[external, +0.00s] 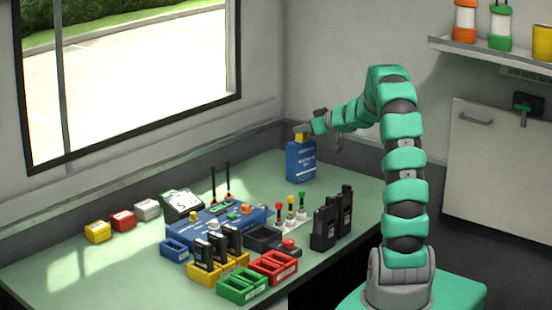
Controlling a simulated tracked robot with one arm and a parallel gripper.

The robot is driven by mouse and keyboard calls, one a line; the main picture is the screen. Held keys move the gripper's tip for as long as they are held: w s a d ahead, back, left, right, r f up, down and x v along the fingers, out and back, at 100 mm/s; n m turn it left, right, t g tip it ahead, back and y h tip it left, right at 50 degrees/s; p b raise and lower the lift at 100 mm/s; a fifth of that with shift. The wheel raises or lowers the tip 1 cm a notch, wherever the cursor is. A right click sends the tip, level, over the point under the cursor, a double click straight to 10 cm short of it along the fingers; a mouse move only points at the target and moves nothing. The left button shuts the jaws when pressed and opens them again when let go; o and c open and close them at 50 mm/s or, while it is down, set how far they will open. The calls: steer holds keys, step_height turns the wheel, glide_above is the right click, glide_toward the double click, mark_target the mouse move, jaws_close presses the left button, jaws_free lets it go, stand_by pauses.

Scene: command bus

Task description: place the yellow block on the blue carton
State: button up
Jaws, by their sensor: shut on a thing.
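The yellow block (300,138) is between the jaws of my gripper (303,130) at the back of the green table. My gripper is shut on it, and its jaws partly cover the block. The blue carton (301,162) stands upright near the back corner, directly below the block in this view. The block's lower edge meets the carton's top in the picture. I cannot tell whether it rests there or hangs slightly above.
A blue console (215,228) with knobs and antennas stands mid-table. Yellow (97,232), red (122,221) and white (147,209) boxes lie at left. Black radios (324,227), coloured trays (242,286) and small pegs (290,211) crowd the front. The table around the carton is fairly clear.

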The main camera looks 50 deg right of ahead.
steer(key=o, duration=1)
steer(key=shift+s+r, duration=0.3)
steer(key=shift+s, duration=0.1)
steer(key=p+v, duration=0.2)
steer(key=v, duration=0.9)
steer(key=shift+s+f, duration=0.1)
